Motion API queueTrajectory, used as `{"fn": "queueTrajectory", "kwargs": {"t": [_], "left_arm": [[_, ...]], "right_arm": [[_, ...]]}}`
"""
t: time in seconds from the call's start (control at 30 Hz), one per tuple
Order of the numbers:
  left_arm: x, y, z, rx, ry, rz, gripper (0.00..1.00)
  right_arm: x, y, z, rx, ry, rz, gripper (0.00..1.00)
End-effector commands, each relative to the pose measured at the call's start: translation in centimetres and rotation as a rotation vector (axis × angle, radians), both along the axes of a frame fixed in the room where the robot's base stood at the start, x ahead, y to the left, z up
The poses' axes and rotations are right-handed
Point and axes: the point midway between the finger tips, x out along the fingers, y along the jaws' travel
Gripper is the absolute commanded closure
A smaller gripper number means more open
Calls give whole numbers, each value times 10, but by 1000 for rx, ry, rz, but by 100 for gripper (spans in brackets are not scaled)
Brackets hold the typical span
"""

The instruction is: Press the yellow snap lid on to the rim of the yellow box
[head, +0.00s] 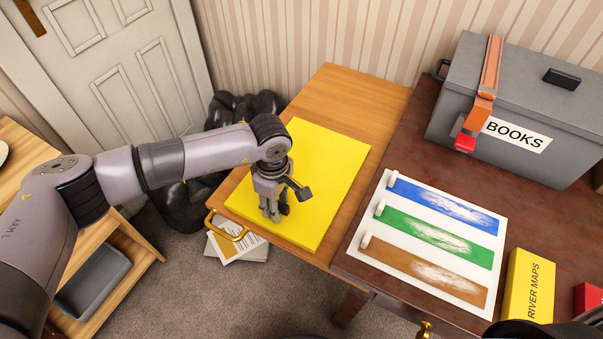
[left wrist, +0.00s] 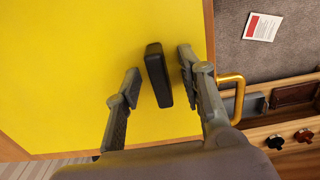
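A large flat yellow slab (head: 325,165) with low sides lies on the wooden table leaf; it looks like the snap lid. I cannot tell whether a box rim is under it. My left gripper (head: 272,212) points down over the slab's near left part. In the left wrist view a black bar handle (left wrist: 158,75) stands out against the yellow surface (left wrist: 60,70). My left gripper's fingers (left wrist: 160,90) are apart on either side of the handle, the right one closer; I cannot tell whether they touch it. My right gripper is not in view.
A grey BOOKS box (head: 510,110) with an orange strap stands at the back right. A white panel with coloured stripes (head: 425,247) lies right of the slab. A yellow RIVER MAPS box (head: 530,285) is further right. A brass handle (head: 226,228) sits at the leaf's left edge.

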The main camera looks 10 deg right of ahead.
Motion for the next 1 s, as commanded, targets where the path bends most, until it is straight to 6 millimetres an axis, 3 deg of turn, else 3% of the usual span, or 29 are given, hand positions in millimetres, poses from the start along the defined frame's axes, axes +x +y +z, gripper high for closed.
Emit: {"fn": "queueTrajectory", "kwargs": {"t": [0.07,0.6,1.0], "left_arm": [[0,0,0,0,0,0,64],[0,0,1,-1,1,0,100],[0,0,1,-2,-1,0,100]], "right_arm": [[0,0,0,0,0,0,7],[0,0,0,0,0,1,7],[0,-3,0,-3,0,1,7]]}}
